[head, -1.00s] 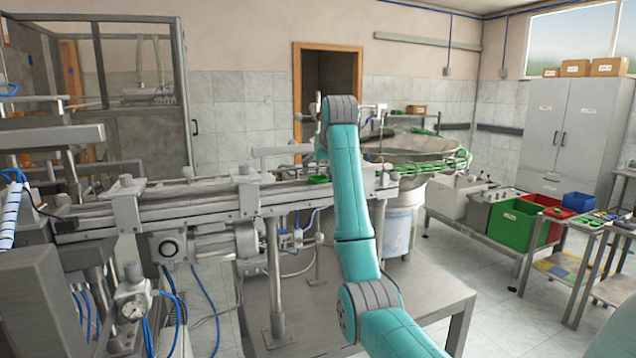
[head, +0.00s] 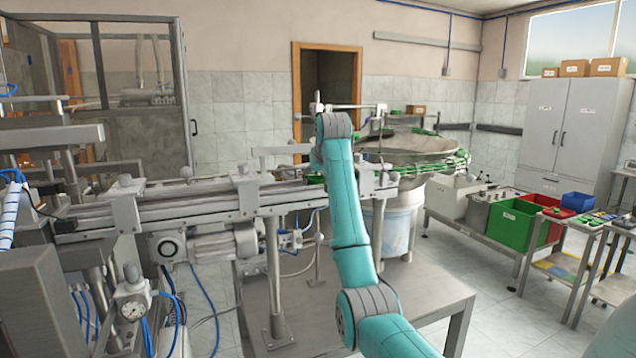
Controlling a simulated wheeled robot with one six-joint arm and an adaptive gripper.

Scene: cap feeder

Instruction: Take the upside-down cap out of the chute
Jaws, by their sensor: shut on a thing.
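The chute (head: 215,203) is a long grey metal rail that runs across the middle of the head view to the bowl feeder. A bit of green (head: 316,179) shows at the chute just left of my arm; I cannot tell whether it is the upside-down cap or which way up it lies. My teal arm reaches up to the chute, with its grey wrist joint above the rail. My gripper is hidden behind the arm, so its jaws and anything between them do not show.
The round bowl feeder (head: 412,150), with green caps around its rim, stands behind and right of the chute. A metal table (head: 370,300) is below. A green bin (head: 517,224) and a red bin (head: 552,205) stand on a bench at the right. Clamps and posts line the chute.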

